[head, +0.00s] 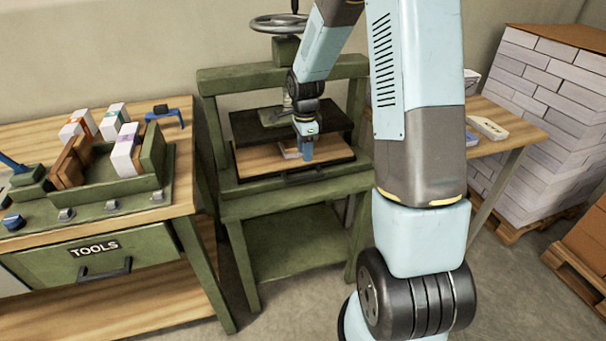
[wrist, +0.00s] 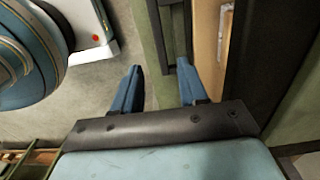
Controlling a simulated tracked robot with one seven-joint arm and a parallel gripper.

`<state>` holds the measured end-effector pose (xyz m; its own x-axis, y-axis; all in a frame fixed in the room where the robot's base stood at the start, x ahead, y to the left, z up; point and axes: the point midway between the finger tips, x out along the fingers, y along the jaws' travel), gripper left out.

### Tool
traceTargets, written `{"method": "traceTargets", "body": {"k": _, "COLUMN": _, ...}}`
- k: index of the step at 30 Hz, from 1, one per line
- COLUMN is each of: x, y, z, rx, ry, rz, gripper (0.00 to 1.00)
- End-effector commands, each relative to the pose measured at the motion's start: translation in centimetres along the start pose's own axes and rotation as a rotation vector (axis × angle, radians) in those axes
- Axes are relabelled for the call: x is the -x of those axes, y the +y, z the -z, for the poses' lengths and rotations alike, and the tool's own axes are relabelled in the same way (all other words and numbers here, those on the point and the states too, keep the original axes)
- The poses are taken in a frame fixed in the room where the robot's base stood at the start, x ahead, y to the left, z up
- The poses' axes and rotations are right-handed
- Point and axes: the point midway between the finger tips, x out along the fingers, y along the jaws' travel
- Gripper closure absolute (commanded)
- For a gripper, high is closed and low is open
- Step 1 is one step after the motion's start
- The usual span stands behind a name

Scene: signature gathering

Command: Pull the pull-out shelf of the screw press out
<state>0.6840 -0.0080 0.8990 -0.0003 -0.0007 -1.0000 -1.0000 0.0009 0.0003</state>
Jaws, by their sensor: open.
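The green screw press (head: 228,200) stands in the middle of the head view. Its pull-out shelf (head: 258,160) is a pale wooden board under a dark plate, with a black handle (head: 306,177) along its front. My gripper (head: 307,155) points down at the shelf's front part. In the wrist view my gripper (wrist: 160,82) is open and empty, its two blue fingers apart. The dark handle bar (wrist: 173,40) lies ahead of the gap between the fingertips, apart from them as far as I can tell. The shelf's wood (wrist: 207,50) shows to the right.
A workbench (head: 180,205) with a green tray and a TOOLS drawer (head: 95,255) stands close at left. Another table (head: 510,135) is at right, behind my arm. Stacked paper on a pallet (head: 540,110) stands farther right. Floor is free before the press.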

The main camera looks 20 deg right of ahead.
Motion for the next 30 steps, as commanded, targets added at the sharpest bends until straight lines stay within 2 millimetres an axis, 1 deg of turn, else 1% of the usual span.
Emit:
{"method": "traceTargets", "body": {"k": 1, "x": -1.1, "y": 0.1, "z": 0.0, "rx": 0.001, "ry": -0.001, "rz": -0.005, "gripper": 0.57}}
{"method": "traceTargets", "body": {"k": 6, "x": -4.0, "y": 0.1, "z": -0.1, "rx": 0.002, "ry": -0.001, "rz": -0.004, "gripper": 0.57}}
{"method": "traceTargets", "body": {"k": 12, "x": -7.0, "y": 0.1, "z": -0.1, "rx": 0.002, "ry": -0.001, "rz": -0.002, "gripper": 0.57}}
{"method": "traceTargets", "body": {"k": 15, "x": -8.1, "y": 0.0, "z": -0.1, "rx": 0.003, "ry": -0.001, "rz": -0.001, "gripper": 0.57}}
{"method": "traceTargets", "body": {"k": 21, "x": -9.3, "y": 0.0, "z": -0.1, "rx": 0.003, "ry": -0.001, "rz": 0.001, "gripper": 0.57}}
{"method": "traceTargets", "body": {"k": 30, "x": -9.5, "y": 0.0, "z": -0.1, "rx": 0.003, "ry": 0.000, "rz": 0.001, "gripper": 0.57}}
